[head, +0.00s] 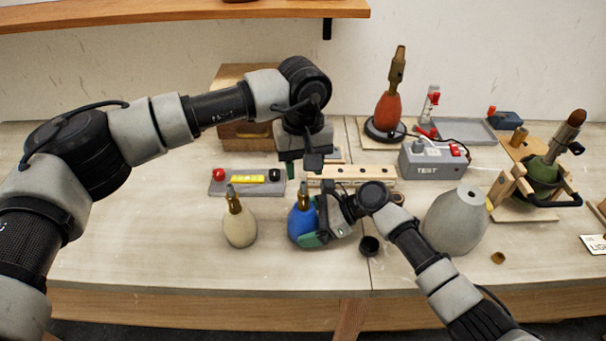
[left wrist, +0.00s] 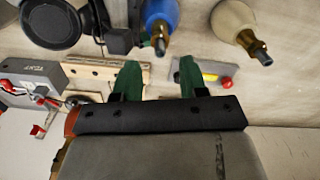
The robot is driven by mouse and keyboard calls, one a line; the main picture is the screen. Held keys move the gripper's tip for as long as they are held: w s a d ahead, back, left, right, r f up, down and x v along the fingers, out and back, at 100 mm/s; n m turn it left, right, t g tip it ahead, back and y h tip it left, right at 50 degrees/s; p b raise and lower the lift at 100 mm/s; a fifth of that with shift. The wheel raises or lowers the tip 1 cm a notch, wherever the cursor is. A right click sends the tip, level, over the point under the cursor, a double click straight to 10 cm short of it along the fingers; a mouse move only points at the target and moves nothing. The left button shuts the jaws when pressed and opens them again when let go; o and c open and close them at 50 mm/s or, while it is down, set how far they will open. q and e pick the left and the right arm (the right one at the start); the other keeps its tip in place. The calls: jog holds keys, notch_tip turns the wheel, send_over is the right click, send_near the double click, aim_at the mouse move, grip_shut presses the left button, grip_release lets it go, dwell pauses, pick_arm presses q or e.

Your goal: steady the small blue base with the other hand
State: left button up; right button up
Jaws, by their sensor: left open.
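The small blue base (head: 299,222) stands on the table, with a brass-coloured fitting (head: 304,195) on its top. It also shows at the top of the left wrist view (left wrist: 163,14). My right gripper (head: 314,232) is at its right side, with one green finger against its near lower side. The far finger is hidden, but the jaws appear closed around the base. My left gripper (head: 301,166) is higher and farther back, above the area behind the blue base. In the left wrist view its green fingers (left wrist: 160,82) are wide apart with nothing between them.
A cream base (head: 240,228) stands left of the blue one. Behind are a wooden block with holes (head: 350,175), a switch board (head: 220,186) and a grey test box (head: 430,160). The left front table is clear.

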jog(key=shift+o, duration=0.8)
jog(key=v, duration=1.2)
jog(key=shift+s, duration=0.1)
